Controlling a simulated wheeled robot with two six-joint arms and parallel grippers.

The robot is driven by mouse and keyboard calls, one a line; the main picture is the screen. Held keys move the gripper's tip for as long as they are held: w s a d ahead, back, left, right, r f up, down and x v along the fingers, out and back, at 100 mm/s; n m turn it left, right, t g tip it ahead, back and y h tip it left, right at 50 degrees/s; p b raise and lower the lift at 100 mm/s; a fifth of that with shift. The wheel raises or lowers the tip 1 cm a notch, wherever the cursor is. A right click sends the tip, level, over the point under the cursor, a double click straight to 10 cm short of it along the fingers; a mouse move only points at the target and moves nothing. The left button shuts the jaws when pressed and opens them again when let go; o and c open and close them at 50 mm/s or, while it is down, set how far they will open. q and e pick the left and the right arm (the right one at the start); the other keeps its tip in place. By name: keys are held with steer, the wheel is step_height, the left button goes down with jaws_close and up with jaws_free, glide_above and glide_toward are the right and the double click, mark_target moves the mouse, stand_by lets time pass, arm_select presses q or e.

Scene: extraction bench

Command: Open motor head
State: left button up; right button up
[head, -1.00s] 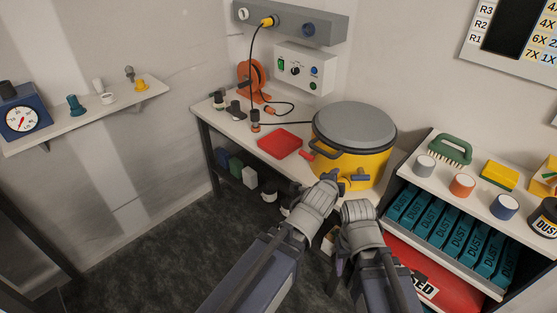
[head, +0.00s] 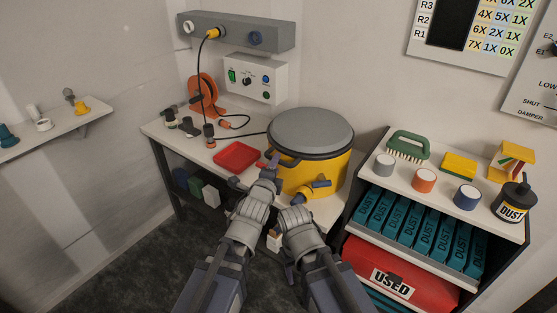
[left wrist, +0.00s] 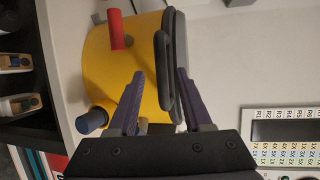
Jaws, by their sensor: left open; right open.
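The motor head is the grey round lid (head: 311,130) with a dark rim on top of the yellow drum (head: 292,178). It sits level on the drum. A dark handle bar (left wrist: 163,75) and the lid's edge (left wrist: 180,60) show in the left wrist view, with a red latch (left wrist: 116,28) and a blue-ended inlet (left wrist: 92,120). My left gripper (head: 271,167) is open at the drum's front left. In the left wrist view its fingers (left wrist: 158,85) are spread around the handle bar; contact cannot be told. My right gripper (head: 298,198) is open and empty, low before the drum near the inlet (head: 318,187).
A hanging cable runs above. A shelf unit (head: 395,187) with a brush (head: 408,146) and several coloured cylinders stands close to the drum's right.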

arm_select(q)
steer(key=x, duration=0.3)
steer(key=shift+w+r, duration=0.1)
steer(key=shift+w, duration=0.1)
steer(key=shift+s, duration=0.1)
jaws_close()
stand_by(1.2)
